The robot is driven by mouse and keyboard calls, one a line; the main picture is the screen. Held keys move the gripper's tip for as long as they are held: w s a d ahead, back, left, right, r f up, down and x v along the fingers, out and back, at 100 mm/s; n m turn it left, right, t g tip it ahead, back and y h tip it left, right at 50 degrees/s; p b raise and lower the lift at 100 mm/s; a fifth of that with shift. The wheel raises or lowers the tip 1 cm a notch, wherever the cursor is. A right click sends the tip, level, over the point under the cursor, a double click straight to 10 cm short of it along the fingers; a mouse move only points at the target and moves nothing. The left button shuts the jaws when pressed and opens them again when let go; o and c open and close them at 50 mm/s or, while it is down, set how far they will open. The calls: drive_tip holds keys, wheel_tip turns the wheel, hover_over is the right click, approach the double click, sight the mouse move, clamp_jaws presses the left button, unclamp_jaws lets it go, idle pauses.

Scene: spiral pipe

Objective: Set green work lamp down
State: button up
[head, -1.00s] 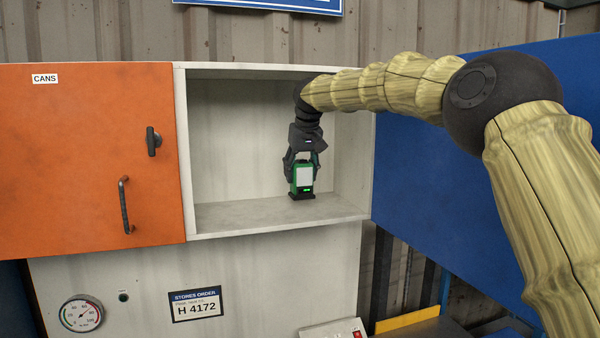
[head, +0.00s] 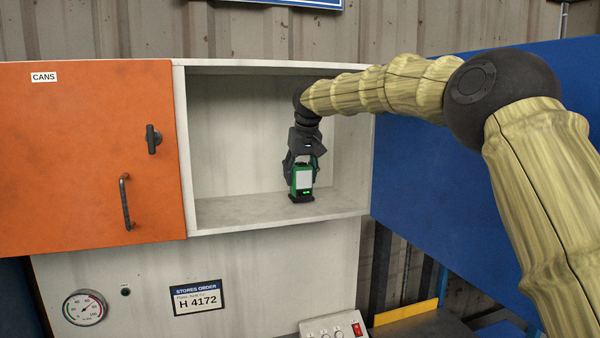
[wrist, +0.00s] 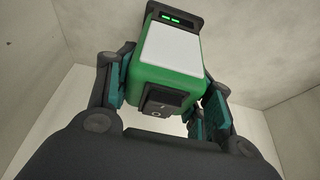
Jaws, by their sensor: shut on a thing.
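The green work lamp (head: 303,181) is upright inside the open cabinet compartment, with a white front panel and a dark base with green lights. Its base is at the compartment floor (head: 240,213); I cannot tell for sure whether it bears fully on it. My gripper (head: 302,170) reaches down from above and is shut on the lamp's upper part. The lamp's back is hidden.
An orange door (head: 90,150) marked CANS is left of the compartment. A blue panel (head: 430,180) stands at the right, behind my arm. Free shelf floor lies left of the lamp. A gauge (head: 84,308), an order sign (head: 195,298) and a control box (head: 334,326) are below.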

drive_tip(key=shift+f, duration=0.2)
drive_tip(key=o, duration=1.2)
drive_tip(key=shift+o, duration=0.2)
drive_tip(key=shift+r, duration=0.45)
drive_tip(key=shift+s+d+r+b, duration=0.1)
drive_tip(key=shift+s+r+b, duration=0.25)
drive_tip(key=shift+r+b, duration=0.4)
drive_tip(key=s+d+b, duration=0.3)
drive_tip(key=s+b, duration=0.3)
drive_tip(key=s, duration=0.5)
drive_tip(key=shift+d, duration=0.35)
drive_tip(key=shift+s+f, duration=0.1)
